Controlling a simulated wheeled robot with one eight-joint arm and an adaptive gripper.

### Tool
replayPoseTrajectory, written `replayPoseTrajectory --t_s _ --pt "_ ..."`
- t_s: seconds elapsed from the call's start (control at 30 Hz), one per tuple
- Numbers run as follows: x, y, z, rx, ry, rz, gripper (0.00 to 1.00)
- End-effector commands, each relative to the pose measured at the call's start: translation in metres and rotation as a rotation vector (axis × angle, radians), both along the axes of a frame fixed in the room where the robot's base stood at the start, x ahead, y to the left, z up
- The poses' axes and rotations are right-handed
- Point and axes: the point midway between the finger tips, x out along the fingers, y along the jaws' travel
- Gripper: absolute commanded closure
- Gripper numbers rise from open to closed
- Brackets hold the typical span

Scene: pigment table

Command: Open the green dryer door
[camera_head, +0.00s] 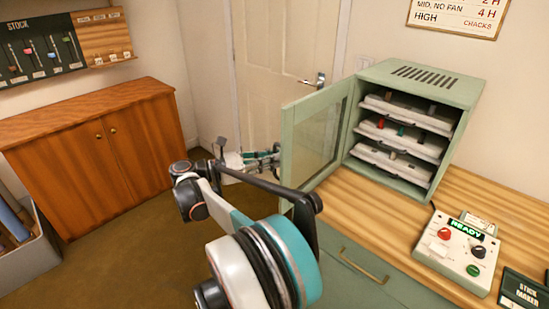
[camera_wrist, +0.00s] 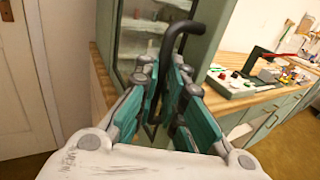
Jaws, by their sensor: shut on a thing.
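The green dryer (camera_head: 424,83) stands on the wooden counter with its front uncovered. Its green door (camera_head: 289,150), with a glass pane, is hinged at the cabinet's left edge and stands swung well out. My gripper (camera_head: 270,154) is on the door's outer side, to the left of it and partly hidden. In the wrist view, the teal fingers of my gripper (camera_wrist: 164,72) are shut on the dark door handle (camera_wrist: 185,28), whose curved upper end sticks out above the fingertips. The door (camera_wrist: 150,20) also shows there, with trays behind its glass.
Several white trays (camera_head: 404,122) with small coloured items sit on the dryer's shelves. A control box (camera_head: 456,250) reading READY and a stick maker (camera_head: 524,290) are on the counter (camera_head: 365,208). A wooden cabinet (camera_head: 95,150) stands left; floor between is open.

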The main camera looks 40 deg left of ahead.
Motion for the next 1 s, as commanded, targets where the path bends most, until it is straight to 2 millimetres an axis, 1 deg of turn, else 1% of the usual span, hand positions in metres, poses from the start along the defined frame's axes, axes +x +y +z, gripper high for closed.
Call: replayPoseTrajectory --t_s 0.03,0.3,0.33,0.37,0.4,0.43,0.8,0.87,1.0 --pt "0.007 -0.003 0.001 -0.001 0.0 -0.005 1.0" --pt "0.007 -0.003 0.001 -0.001 0.0 -0.005 1.0" --pt "0.007 -0.003 0.001 -0.001 0.0 -0.005 0.89" --pt "0.007 -0.003 0.001 -0.001 0.0 -0.005 0.82" --pt "0.006 -0.003 0.001 -0.001 0.001 -0.005 0.73" --pt "0.006 -0.003 0.001 -0.001 0.001 -0.005 0.7" --pt "0.001 0.0 0.0 0.0 0.0 -0.003 0.7" --pt "-0.003 0.002 0.0 0.0 0.0 -0.003 0.7" --pt "-0.022 0.014 0.0 0.0 0.0 -0.001 0.7"
